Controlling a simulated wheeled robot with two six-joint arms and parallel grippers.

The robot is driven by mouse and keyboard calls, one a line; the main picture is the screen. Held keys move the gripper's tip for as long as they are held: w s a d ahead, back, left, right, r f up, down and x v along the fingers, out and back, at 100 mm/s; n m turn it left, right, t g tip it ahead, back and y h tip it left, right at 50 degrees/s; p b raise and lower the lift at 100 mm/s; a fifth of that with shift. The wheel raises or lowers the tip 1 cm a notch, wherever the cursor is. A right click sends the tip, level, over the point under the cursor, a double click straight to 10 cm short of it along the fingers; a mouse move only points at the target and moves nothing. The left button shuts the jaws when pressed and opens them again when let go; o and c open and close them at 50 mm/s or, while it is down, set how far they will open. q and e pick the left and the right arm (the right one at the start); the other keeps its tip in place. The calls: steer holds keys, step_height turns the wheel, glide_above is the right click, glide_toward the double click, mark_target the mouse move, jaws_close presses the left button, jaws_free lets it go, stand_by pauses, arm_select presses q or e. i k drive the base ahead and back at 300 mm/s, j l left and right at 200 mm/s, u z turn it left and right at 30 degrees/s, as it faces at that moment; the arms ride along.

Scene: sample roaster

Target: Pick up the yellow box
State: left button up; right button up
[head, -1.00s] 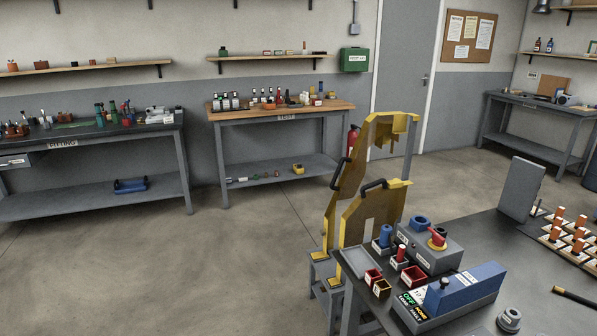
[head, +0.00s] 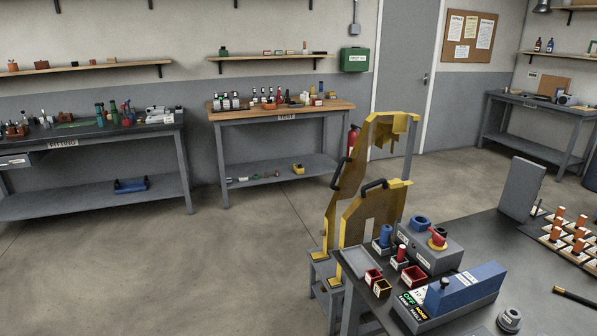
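A small yellow box (head: 299,169) with a dark patch lies on the lower grey shelf of the middle bench. A small open bin with a yellow rim (head: 382,288) stands at the left front of the near dark table, beside a red bin (head: 373,276). I cannot tell which of the two is the yellow box of the task. Neither of my grippers shows in the head view.
A tall yellow frame with black handles (head: 360,190) stands at the near table's left edge. The near table (head: 470,225) holds a grey box with a red knob (head: 425,250) and a blue block (head: 465,288). The floor (head: 180,265) left of it is clear.

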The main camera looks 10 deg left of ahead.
mark_target(299, 169)
steer(key=i+j+u, duration=0.4)
steer(key=i+u, duration=0.2)
steer(key=i, duration=0.2)
steer(key=i+j+u, duration=0.25)
steer(key=i, duration=0.6)
steer(key=i+u, duration=0.25)
steer(key=i, duration=0.55)
steer(key=i+j+z, duration=0.1)
steer(key=i, duration=1.65)
steer(key=i+l+z, duration=0.15)
steer(key=i+z, duration=0.65)
steer(key=i+j+z, duration=0.1)
steer(key=i+z, duration=0.3)
steer(key=i+j+z, duration=0.2)
steer(key=z, duration=0.15)
steer(key=i+l+z, duration=0.2)
steer(key=i+z, duration=0.2)
steer(key=i, duration=0.3)
steer(key=i+z, duration=0.4)
steer(key=i, duration=0.3)
